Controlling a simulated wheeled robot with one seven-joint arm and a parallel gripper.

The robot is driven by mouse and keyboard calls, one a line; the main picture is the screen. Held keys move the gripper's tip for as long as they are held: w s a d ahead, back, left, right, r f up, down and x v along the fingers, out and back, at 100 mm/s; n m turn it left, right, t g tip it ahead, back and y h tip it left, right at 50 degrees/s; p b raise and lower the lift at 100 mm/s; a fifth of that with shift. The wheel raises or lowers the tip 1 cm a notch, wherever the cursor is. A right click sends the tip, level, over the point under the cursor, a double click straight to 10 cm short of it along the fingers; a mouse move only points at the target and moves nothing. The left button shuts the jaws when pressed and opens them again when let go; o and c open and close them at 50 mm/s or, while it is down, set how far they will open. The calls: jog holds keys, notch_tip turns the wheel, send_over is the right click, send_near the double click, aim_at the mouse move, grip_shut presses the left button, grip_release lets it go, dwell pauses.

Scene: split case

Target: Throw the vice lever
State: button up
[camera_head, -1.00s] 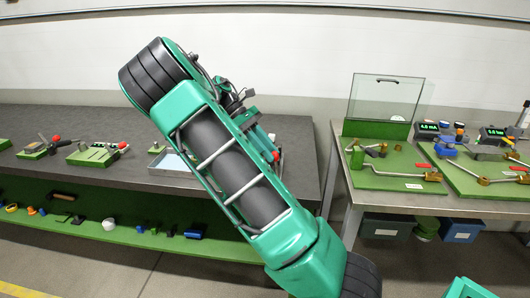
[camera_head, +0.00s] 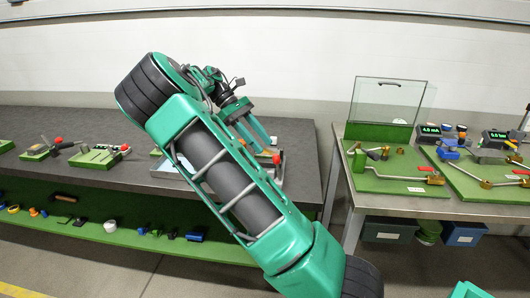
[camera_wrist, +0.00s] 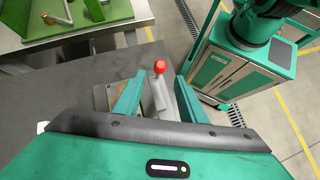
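A grey lever (camera_wrist: 158,96) with a red ball knob (camera_wrist: 160,67) shows in the wrist view, in the gap between my fingers. My gripper (camera_wrist: 159,80) is open, one green finger on each side of the lever, with visible gaps. In the head view my gripper (camera_head: 258,144) points down over the right part of the dark bench. A red knob (camera_head: 276,157) shows near its fingertips there. The vice body under the lever is mostly hidden by my arm in the head view and by my gripper in the wrist view.
The dark bench (camera_head: 70,119) holds other green-based fixtures, including a red-knobbed one (camera_head: 112,151) on the left. To the right, a separate table carries green boards (camera_head: 390,178) and a clear screen (camera_head: 388,100).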

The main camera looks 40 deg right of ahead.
jog(key=shift+v, duration=2.6)
jog(key=s+d+f+m+t+y, duration=0.1)
jog(key=s+d+m+y, duration=0.15)
jog(key=s, duration=0.45)
jog(key=s+d+f+m+t+y, duration=0.2)
jog(key=s+d, duration=0.1)
jog(key=s, duration=0.4)
jog(key=s+a+f+m+t, duration=0.2)
jog(key=s+a, duration=0.3)
jog(key=s, duration=0.5)
jog(key=s+a+f+m+t, duration=0.3)
jog(key=s+a, duration=0.3)
jog(key=s, duration=0.4)
jog(key=shift+s+a+m, duration=0.2)
jog(key=shift+a+m, duration=0.15)
jog(key=shift+h, duration=0.25)
jog(key=shift+w+f, duration=0.3)
jog(key=shift+w, duration=0.3)
